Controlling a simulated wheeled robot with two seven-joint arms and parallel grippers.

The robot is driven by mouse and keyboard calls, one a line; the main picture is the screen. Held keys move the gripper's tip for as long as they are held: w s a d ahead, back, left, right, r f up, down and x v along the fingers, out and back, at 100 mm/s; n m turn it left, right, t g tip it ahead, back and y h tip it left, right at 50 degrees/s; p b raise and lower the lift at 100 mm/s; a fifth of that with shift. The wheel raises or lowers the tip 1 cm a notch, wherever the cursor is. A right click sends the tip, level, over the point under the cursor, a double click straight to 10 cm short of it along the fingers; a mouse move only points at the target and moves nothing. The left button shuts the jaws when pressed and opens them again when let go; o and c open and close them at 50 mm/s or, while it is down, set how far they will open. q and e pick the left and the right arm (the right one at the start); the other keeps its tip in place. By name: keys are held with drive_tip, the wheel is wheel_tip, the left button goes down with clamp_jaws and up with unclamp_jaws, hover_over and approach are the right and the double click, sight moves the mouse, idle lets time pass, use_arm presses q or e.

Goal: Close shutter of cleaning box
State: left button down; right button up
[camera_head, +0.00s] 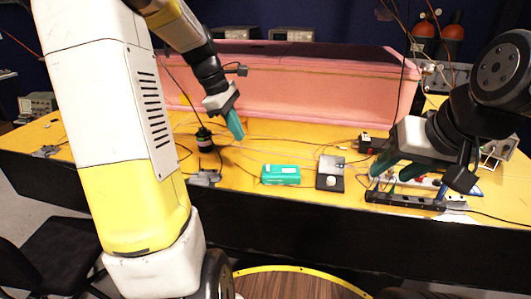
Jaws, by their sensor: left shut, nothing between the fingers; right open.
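The cleaning box, a small teal-green box (281,175) with a pale label on top, lies on the yellow tabletop near its front edge. I cannot tell the state of its shutter at this size. My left gripper (238,136) has its teal fingers shut and empty, pointing down, above and behind the box to its left. It is apart from the box. My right gripper (391,174) is open, to the right of the box, low over the table near a dark bar. It is also apart from the box.
A black-and-silver device (330,173) sits just right of the box. A dark bar-shaped fixture (405,200) lies under my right gripper. A dark cylinder (204,140) stands at left. Thin cables cross the tabletop (230,180). A pink foam enclosure (310,90) stands behind.

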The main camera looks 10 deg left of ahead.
sight(279, 169)
use_arm(q)
drive_tip(key=w+f+n, duration=0.1)
drive_tip(key=f, duration=0.3)
drive_tip(key=w+f+n, duration=0.1)
drive_tip(key=f, duration=0.3)
drive_tip(key=w+d+f+n, duration=0.1)
drive_tip(key=f, duration=0.3)
drive_tip(key=shift+w+f+g+h, duration=0.3)
drive_tip(key=shift+w+f+h, duration=0.05)
drive_tip(key=shift+h, duration=0.05)
drive_tip(key=shift+w+d, duration=0.25)
drive_tip(key=shift+d, duration=1)
drive_tip(key=shift+w+d, duration=0.2)
drive_tip(key=shift+d, duration=0.55)
drive_tip(key=d, duration=0.3)
drive_tip(key=w+d, duration=0.1)
drive_tip(key=d, duration=0.1)
drive_tip(key=shift+d, duration=0.15)
